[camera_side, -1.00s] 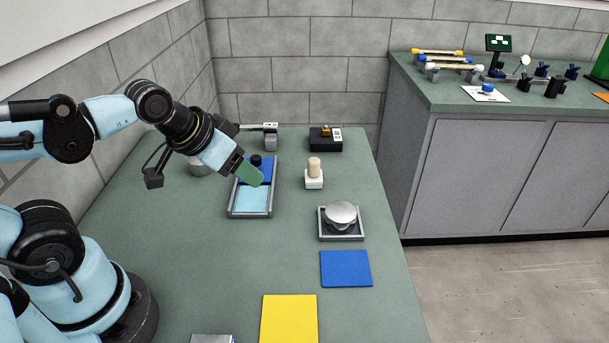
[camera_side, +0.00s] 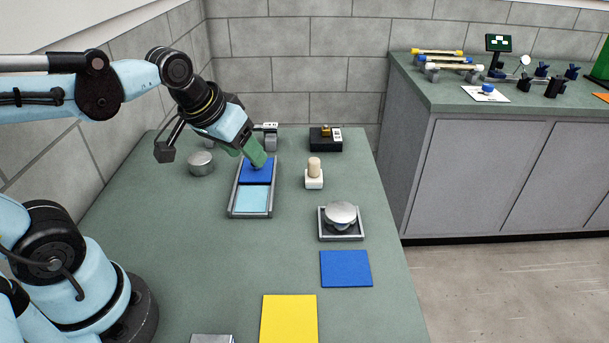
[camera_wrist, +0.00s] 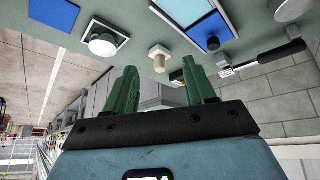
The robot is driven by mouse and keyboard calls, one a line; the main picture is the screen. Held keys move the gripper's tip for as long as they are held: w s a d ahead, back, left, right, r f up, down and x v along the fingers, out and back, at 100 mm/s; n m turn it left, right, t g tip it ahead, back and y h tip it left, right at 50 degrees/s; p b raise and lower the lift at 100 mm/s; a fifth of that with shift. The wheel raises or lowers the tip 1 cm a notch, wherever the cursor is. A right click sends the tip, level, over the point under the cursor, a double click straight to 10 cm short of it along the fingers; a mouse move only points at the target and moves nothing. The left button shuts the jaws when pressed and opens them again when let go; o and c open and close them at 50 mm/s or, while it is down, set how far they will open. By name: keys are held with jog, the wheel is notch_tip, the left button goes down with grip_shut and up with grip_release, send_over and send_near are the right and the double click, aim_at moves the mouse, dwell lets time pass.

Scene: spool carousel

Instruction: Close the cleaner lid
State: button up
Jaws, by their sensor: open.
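The cleaner is a grey-framed tray (camera_side: 233,203) on the bench. A dark blue lid (camera_side: 257,178) covers its far half, and a pale blue surface (camera_side: 252,199) shows in its near half. In the wrist view the dark blue lid (camera_wrist: 203,30) shows at the top, with a dark knob (camera_wrist: 213,43) on it. My gripper (camera_side: 248,157) is at the far end of the lid in the side view, and its green fingers hide the knob there. In the wrist view my gripper (camera_wrist: 160,68) has its fingers apart with nothing between them.
A metal cylinder (camera_side: 201,164) stands left of the cleaner. A white block with a beige peg (camera_side: 314,176) stands to the right, near a tray with a silver dome (camera_side: 341,215). A black box (camera_side: 325,143) is behind. Blue (camera_side: 345,268) and yellow (camera_side: 289,318) mats lie in front.

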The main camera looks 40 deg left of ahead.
jog(key=w+a+f+n+g, duration=0.1)
jog(key=w+a+n+g, duration=0.5)
jog(key=w+a+n, duration=0.45)
jog(key=shift+m, duration=0.65)
jog(key=f, duration=0.4)
jog(key=a+f, duration=0.1)
jog(key=f, duration=0.7)
jog(key=shift+w+a+f, duration=0.1)
jog(key=shift+w+a, duration=0.2)
jog(key=shift+a, duration=0.1)
grip_shut()
